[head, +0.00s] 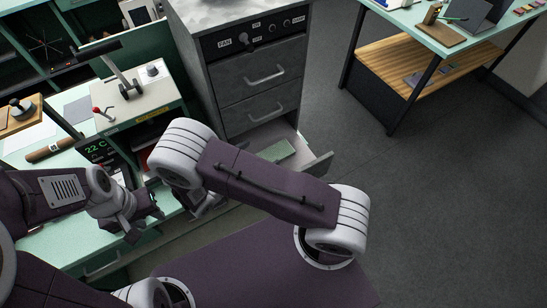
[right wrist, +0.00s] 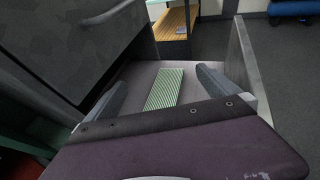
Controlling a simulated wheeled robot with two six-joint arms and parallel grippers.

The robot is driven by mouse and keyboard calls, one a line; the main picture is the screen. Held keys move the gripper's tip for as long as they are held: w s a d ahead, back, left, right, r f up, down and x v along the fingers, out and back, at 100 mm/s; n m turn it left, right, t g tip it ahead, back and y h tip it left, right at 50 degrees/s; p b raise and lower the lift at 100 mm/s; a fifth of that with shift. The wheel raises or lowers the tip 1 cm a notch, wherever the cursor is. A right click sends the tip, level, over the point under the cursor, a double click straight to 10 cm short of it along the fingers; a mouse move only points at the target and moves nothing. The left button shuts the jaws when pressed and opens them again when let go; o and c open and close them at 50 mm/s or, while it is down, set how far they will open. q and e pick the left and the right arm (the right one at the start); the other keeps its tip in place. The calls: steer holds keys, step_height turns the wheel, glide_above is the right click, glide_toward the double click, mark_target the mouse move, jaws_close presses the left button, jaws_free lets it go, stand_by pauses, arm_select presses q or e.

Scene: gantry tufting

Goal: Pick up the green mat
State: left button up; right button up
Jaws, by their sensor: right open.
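The green mat (head: 280,151) lies flat inside the open lower drawer of the grey cabinet, partly hidden by my right arm in the head view. In the right wrist view the mat (right wrist: 164,89) is a ribbed, light green strip on the drawer floor. My right gripper (right wrist: 160,82) is open and empty, its two fingers left and right of the mat in that picture; I cannot tell how far above it they are. My left gripper (head: 141,215) is over the green bench at the left, away from the mat; its jaw opening is unclear.
The grey cabinet (head: 258,84) has two closed drawers above the open drawer (head: 318,166). The drawer's walls stand around the mat. A bench with a temperature display (head: 100,149) and a lever unit (head: 140,95) is at left. Open floor (head: 420,190) lies to the right.

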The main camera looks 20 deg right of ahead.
steer(key=b, duration=0.5)
glide_toward(273, 154)
steer(key=shift+w+d+r, duration=0.15)
steer(key=shift+w+d, duration=0.35)
steer(key=shift+d, duration=0.05)
steer(key=shift+f+b, duration=0.3)
steer(key=shift+f, duration=0.05)
steer(key=shift+s+r, duration=0.2)
steer(key=shift+w+d, duration=0.1)
steer(key=shift+d, duration=0.15)
steer(key=shift+p+x, duration=0.55)
steer(key=shift+x, duration=0.65)
steer(key=p+x, duration=0.1)
steer(key=x, duration=0.3)
steer(key=shift+f, duration=0.2)
steer(key=shift+w+d+f, duration=0.1)
steer(key=shift+d+f, duration=0.1)
steer(key=shift+d, duration=0.05)
steer(key=shift+a, duration=0.1)
steer(key=c, duration=1.5)
